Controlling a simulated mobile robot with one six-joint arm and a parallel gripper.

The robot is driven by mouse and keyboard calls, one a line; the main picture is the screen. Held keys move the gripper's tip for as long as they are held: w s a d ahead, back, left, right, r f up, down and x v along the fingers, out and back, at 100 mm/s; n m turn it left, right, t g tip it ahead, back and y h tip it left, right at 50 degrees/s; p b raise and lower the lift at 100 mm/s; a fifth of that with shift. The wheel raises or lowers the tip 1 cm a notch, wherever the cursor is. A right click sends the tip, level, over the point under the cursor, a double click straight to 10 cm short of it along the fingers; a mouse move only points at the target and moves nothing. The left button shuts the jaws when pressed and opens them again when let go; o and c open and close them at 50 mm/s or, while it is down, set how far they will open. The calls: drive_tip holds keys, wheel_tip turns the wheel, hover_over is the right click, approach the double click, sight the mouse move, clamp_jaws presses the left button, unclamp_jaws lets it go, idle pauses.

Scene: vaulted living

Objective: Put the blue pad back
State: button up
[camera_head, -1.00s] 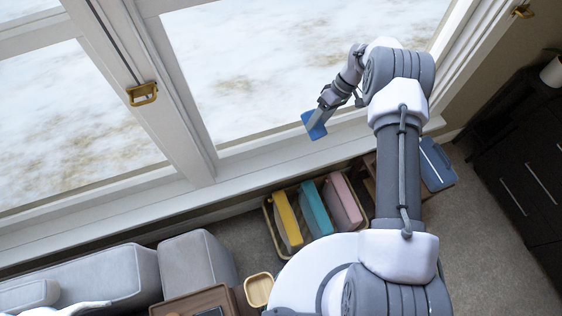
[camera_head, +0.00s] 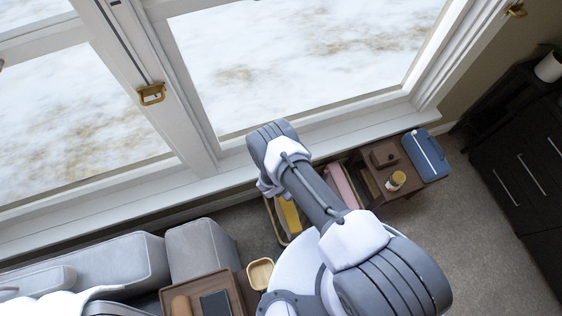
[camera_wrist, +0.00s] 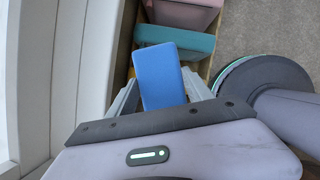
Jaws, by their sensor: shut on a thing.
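The blue pad (camera_wrist: 157,72) is in my gripper (camera_wrist: 161,91), which is shut on it in the wrist view. The pad is above a tan-edged basket (camera_wrist: 120,62) that holds a teal pad (camera_wrist: 195,43) and a pink pad (camera_wrist: 183,13). In the head view the basket (camera_head: 270,214) is partly covered by my arm. The yellow pad (camera_head: 291,216) and the pink pad show there. The teal pad is mostly hidden behind my arm, as are my gripper and the blue pad. I cannot tell whether the blue pad touches the basket.
A wooden side table with a wooden box (camera_head: 384,153) and an amber jar (camera_head: 396,181) stands right of the basket, beside a blue case (camera_head: 426,156). A small tan tray (camera_head: 260,272) and grey sofa (camera_head: 95,272) are left. The window sill (camera_head: 335,133) runs behind.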

drive_tip(key=w+a+b, duration=0.1)
drive_tip(key=w+b, duration=0.2)
drive_tip(key=w, duration=0.2)
drive_tip(key=w+a+f+b, duration=0.1)
drive_tip(key=w+a+b, duration=0.1)
drive_tip(key=w+b, duration=0.2)
drive_tip(key=w+a+f+b, duration=0.1)
drive_tip(key=w+a+b, duration=0.1)
drive_tip(key=w+b, duration=0.2)
drive_tip(key=shift+w+f, duration=0.1)
drive_tip(key=shift+w, duration=1.1)
drive_tip(key=shift+s+d+f+b, duration=0.15)
drive_tip(key=shift+f+b, duration=0.45)
drive_tip(key=shift+f, duration=0.8)
drive_tip(key=shift+f, duration=0.15)
drive_tip(key=o, duration=1.2)
